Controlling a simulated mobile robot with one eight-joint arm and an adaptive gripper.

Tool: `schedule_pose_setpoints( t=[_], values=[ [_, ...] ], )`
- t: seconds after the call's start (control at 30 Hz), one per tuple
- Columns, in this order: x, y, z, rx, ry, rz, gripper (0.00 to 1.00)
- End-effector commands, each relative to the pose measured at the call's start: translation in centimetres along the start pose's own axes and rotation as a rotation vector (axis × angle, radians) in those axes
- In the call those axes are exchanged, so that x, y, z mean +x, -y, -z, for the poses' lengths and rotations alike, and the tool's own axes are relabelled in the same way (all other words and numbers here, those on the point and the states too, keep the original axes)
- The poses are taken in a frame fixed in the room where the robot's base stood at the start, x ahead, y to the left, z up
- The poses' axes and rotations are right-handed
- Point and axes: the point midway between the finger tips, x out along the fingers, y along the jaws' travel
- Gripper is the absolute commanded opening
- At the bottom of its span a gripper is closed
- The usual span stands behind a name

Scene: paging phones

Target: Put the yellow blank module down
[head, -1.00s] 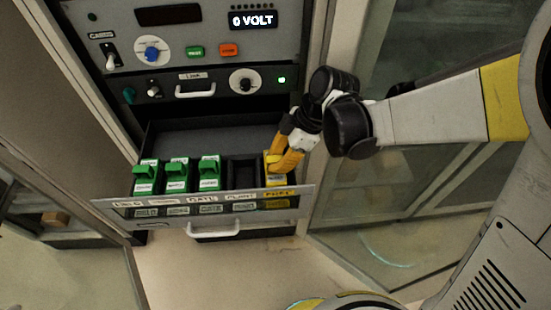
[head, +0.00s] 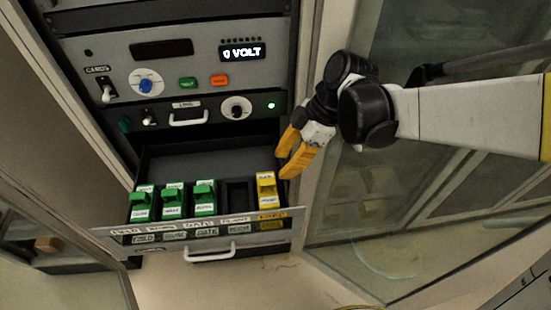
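The yellow blank module (head: 266,191) stands upright in the rightmost slot of the open drawer (head: 205,222), behind the yellow label on the drawer front. My gripper (head: 286,165) has yellow fingers and is above and just right of the module, apart from it. The two fingers are spread with a gap between them, and nothing shows between them.
Green modules (head: 173,203) stand in the left slots of the drawer. An empty dark slot (head: 238,197) lies between them and the yellow module. The control panel (head: 170,75) reads "0 VOLT" above. A glass door (head: 390,200) is at right.

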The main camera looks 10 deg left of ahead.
Motion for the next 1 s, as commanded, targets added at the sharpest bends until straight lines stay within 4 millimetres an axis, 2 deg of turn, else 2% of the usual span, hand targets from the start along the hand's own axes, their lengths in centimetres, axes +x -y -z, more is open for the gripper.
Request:
schedule_pose_setpoints(
  t=[0.1, 0.37, 0.47, 0.57, 0.8, 1.0],
  values=[
    [-1.6, 0.0, 0.0, 0.002, 0.000, 0.000, 0.36],
    [-2.5, 0.1, -0.1, 0.009, 0.002, -0.003, 0.36],
    [-3.2, 0.4, -0.6, 0.076, 0.019, -0.031, 0.36],
    [-5.1, 1.4, -2.0, 0.251, 0.054, -0.110, 0.36],
    [-11.3, 6.4, -8.3, 0.961, 0.085, -0.500, 0.36],
    [-14.1, 10.0, -12.5, 1.382, -0.027, -0.793, 0.36]
  ],
)
